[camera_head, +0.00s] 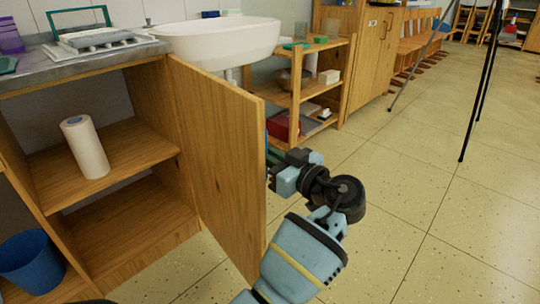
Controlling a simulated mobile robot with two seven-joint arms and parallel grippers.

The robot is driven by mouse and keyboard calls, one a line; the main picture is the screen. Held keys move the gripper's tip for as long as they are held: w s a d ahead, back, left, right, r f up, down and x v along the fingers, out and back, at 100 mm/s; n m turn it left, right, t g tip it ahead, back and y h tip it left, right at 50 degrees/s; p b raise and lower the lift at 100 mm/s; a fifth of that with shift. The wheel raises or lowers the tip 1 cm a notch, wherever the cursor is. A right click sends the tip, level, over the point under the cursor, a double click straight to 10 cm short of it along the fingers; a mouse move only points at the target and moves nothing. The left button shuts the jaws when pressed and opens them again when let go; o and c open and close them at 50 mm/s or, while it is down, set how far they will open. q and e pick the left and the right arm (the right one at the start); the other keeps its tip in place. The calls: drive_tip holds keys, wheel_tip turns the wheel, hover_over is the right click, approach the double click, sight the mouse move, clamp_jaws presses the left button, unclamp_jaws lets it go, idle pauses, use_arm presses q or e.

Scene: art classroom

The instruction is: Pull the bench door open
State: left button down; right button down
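The wooden bench door (218,150) stands swung wide open on the bench (150,85). Its inner face is toward me and its free edge points toward me. My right gripper (280,172) is at the far side of the door, by its outer face near the free edge. The door hides the fingertips and any handle, so I cannot tell whether the fingers are shut on something. My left gripper is not in view.
Inside the bench are a shelf (125,160) with a paper roll (87,150) and a blue bin (30,262). A white sink (218,42) and an open shelf unit (338,90) stand behind the door. Tiled floor (430,190) is free at right, with thin dark legs (477,100) beyond.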

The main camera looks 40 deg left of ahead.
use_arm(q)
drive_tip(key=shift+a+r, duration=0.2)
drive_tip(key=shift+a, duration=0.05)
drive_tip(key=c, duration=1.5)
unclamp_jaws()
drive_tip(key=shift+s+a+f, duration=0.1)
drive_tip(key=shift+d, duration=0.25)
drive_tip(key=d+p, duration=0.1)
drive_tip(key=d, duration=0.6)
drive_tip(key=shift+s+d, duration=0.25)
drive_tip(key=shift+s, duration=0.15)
